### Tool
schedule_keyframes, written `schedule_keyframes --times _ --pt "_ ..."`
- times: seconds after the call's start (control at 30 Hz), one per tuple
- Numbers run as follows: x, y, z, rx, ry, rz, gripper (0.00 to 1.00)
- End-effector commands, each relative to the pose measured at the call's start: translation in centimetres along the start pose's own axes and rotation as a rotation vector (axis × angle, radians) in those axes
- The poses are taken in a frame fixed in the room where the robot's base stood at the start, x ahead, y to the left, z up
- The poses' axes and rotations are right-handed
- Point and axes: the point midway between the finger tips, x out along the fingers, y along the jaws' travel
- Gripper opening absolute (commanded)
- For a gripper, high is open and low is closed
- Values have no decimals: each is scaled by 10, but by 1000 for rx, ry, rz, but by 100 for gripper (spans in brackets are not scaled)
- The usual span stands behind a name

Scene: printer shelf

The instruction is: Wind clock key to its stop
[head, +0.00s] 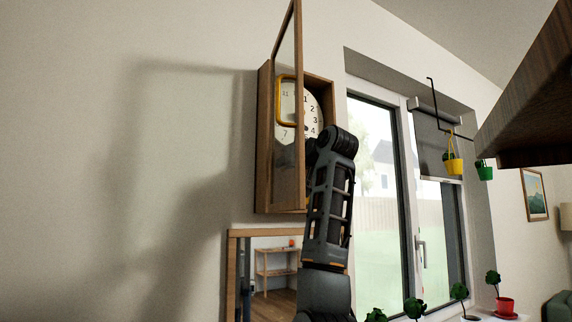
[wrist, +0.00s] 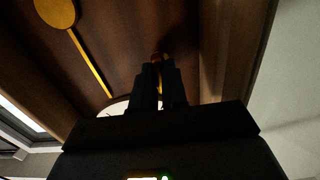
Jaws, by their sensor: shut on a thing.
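The wall clock's wooden case (head: 265,140) hangs on the wall in the head view. Its glazed door (head: 287,170) stands open towards me. The white dial (head: 313,106) shows partly behind the door's edge and my arm. In the wrist view my gripper (wrist: 159,74) points into the case, with its two dark fingers close together. A small brassy piece, seemingly the key (wrist: 156,57), shows at the fingertips, and the fingers are shut on it. Most of the key is hidden by the fingers, so its turn angle cannot be told. My arm hides the gripper in the head view.
A yellow pendulum bob (wrist: 56,12) and rod (wrist: 92,67) hang inside the case. A yellow rounded handle (head: 279,101) shows at the door. A window (head: 375,180) is right of the clock, a framed mirror (head: 270,233) below. A dark wooden slab (head: 530,100) juts in at upper right.

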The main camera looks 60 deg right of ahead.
Motion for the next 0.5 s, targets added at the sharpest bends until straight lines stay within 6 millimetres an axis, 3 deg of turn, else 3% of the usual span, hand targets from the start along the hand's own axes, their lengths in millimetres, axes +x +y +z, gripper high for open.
schedule_keyframes --times 0.1,0.13,0.3,0.4,0.5 --pt "0 0 2 2 -4 0 0" --pt "0 0 2 2 -4 0 14" --pt "0 0 1 1 -3 0 30" --pt "0 0 1 1 -2 0 38" --pt "0 0 1 0 -1 0 38"
